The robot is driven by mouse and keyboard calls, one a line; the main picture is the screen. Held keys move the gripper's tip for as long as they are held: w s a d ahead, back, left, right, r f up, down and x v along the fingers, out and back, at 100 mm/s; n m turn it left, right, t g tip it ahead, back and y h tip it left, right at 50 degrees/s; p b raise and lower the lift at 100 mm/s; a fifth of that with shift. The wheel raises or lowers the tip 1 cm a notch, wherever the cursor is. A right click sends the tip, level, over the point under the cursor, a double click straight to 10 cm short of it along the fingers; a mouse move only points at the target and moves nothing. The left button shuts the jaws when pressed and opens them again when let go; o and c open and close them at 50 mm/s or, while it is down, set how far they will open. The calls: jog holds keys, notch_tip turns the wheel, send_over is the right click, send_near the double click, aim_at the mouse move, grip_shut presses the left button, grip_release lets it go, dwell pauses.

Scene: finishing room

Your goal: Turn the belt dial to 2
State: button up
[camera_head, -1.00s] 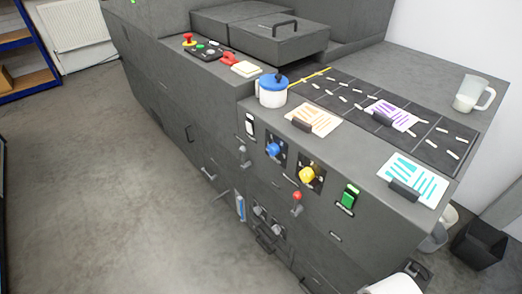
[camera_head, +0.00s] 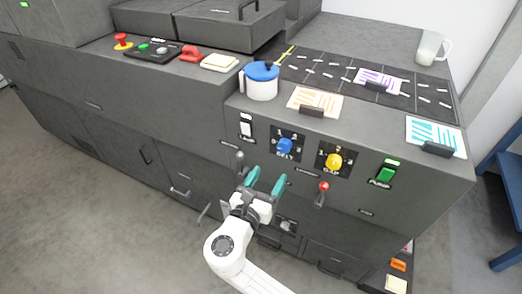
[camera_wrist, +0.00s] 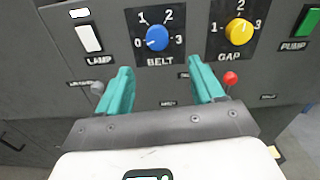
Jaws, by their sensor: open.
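The belt dial is a blue round knob (camera_head: 285,146) on a black plate on the machine's front. It shows larger in the wrist view (camera_wrist: 157,38), above the word BELT, with 0, 1, 2 and 3 around it. Its pointer seems to be toward 0, but the mark is too small to be sure. My gripper (camera_head: 266,180) has two teal fingers, open and empty. It is in front of the panel, a little below the dial and not touching it. In the wrist view the dial is centred beyond the gap between the fingers (camera_wrist: 160,78).
A yellow gap dial (camera_head: 334,161), a green pump switch (camera_head: 386,174) and a white lamp switch (camera_head: 246,130) flank the belt dial. A red-knobbed lever (camera_head: 323,187) and a grey-knobbed lever (camera_head: 240,156) stick out lower. A blue-lidded pot (camera_head: 262,84) stands above.

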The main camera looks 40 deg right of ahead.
aim_at(283, 148)
jog(key=x, duration=1)
jog(key=shift+w+d+r, duration=0.15)
jog(key=shift+w+d, duration=0.1)
jog(key=shift+w, duration=0.05)
jog(key=c, duration=1.1)
jog(key=shift+o, duration=0.2)
